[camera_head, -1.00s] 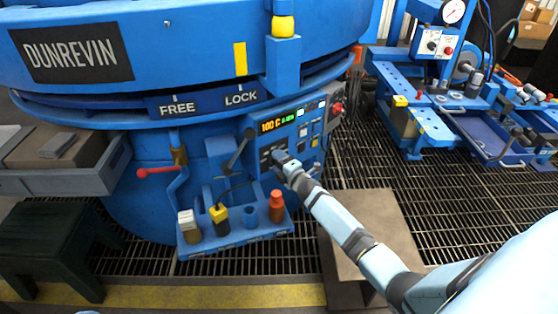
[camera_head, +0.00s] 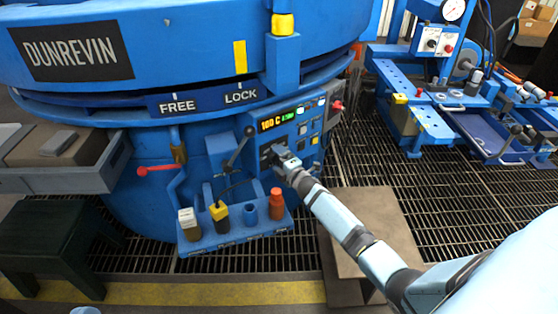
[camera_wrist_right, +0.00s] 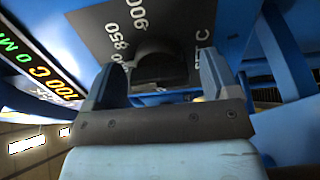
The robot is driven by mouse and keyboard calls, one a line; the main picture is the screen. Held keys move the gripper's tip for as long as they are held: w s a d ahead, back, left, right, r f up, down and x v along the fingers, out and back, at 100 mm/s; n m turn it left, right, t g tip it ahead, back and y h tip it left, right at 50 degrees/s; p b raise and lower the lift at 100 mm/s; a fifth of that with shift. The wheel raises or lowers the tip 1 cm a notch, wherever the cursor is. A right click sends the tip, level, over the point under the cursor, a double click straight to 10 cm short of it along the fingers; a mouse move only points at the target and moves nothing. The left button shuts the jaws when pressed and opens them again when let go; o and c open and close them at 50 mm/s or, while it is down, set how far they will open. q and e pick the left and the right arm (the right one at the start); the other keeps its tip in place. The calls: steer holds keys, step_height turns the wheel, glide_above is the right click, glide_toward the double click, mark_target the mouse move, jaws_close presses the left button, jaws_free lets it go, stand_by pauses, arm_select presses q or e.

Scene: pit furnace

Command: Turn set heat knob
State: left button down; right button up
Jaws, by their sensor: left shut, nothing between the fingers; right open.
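The set heat knob (camera_wrist_right: 158,66) is a dark round knob on a black dial plate marked 850, 900 and "SET C" in the right wrist view. My right gripper (camera_wrist_right: 157,78) is open, with one finger on each side of the knob. I cannot tell whether the fingers touch it. In the head view my right gripper (camera_head: 274,153) is at the blue control panel (camera_head: 255,128) and largely hides the knob. My left gripper's fingers are not visible; only a pale sliver shows at the bottom edge.
A rack (camera_head: 236,230) with bottles stands below the panel. A black lever (camera_head: 238,148) is left of my right gripper, and a red-ended handle (camera_head: 155,170) is further left. A red button (camera_head: 338,105) is at the panel's right. A brown box (camera_head: 375,230) stands under my right arm.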

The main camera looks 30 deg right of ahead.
steer(key=shift+s, duration=0.1)
arm_select(q)
steer(key=f+p, duration=0.1)
steer(key=a+f+g+y+p, duration=0.1)
steer(key=f+y+p, duration=0.1)
steer(key=shift+w+a+f+g+p, duration=0.15)
steer(key=shift+a+f+g+p, duration=0.05)
steer(key=shift+a+g+p, duration=0.1)
arm_select(e)
steer(key=s, duration=1.3)
steer(key=shift+s+d, duration=0.2)
steer(key=shift+s, duration=0.15)
arm_select(q)
steer(key=shift+r, duration=0.1)
